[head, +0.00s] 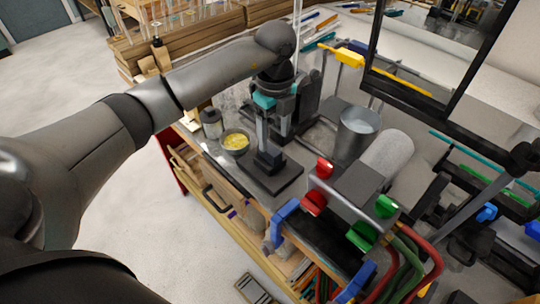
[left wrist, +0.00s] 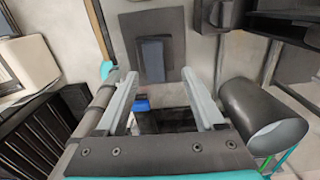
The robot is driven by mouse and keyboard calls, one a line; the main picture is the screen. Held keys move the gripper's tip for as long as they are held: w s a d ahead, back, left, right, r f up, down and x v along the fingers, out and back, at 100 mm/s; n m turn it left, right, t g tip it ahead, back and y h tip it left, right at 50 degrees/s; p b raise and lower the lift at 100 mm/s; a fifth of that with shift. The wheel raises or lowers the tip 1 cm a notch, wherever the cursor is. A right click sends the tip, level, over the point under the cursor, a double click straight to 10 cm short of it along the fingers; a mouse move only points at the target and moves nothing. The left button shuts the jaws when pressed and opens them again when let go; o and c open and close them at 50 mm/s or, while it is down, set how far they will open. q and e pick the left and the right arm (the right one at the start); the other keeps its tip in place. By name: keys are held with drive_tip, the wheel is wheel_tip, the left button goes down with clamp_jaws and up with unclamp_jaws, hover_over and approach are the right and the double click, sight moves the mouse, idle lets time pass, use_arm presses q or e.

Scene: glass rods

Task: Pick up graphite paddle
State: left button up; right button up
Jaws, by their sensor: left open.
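A dark flat plate (head: 285,183) with a smaller dark block (head: 268,160) on it lies on the grey worktop. It may be the graphite paddle, but I cannot tell for certain. In the left wrist view the plate (left wrist: 128,36) and the blue-grey block (left wrist: 152,62) show ahead of the fingers. My left gripper (head: 272,139) is above the plate, pointing down, its fingers apart and nothing visible held between them. The fingers also show spread in the left wrist view (left wrist: 160,88). My right gripper is not in view.
A yellow-filled bowl (head: 235,142) and a small canister (head: 211,123) stand left of the plate. A metal bucket (head: 356,133) stands to its right, with a burner-like device with red and green knobs (head: 350,192) in front. A black frame (head: 420,90) rises behind.

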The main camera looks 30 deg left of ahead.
sight(270, 148)
use_arm(q)
drive_tip(key=f, duration=0.3)
drive_tip(key=a+f+p, duration=0.1)
drive_tip(key=shift+s+f, duration=0.15)
drive_tip(key=shift+s, duration=0.1)
drive_tip(key=shift+d+f, duration=0.1)
drive_tip(key=shift+f, duration=0.35)
clamp_jaws()
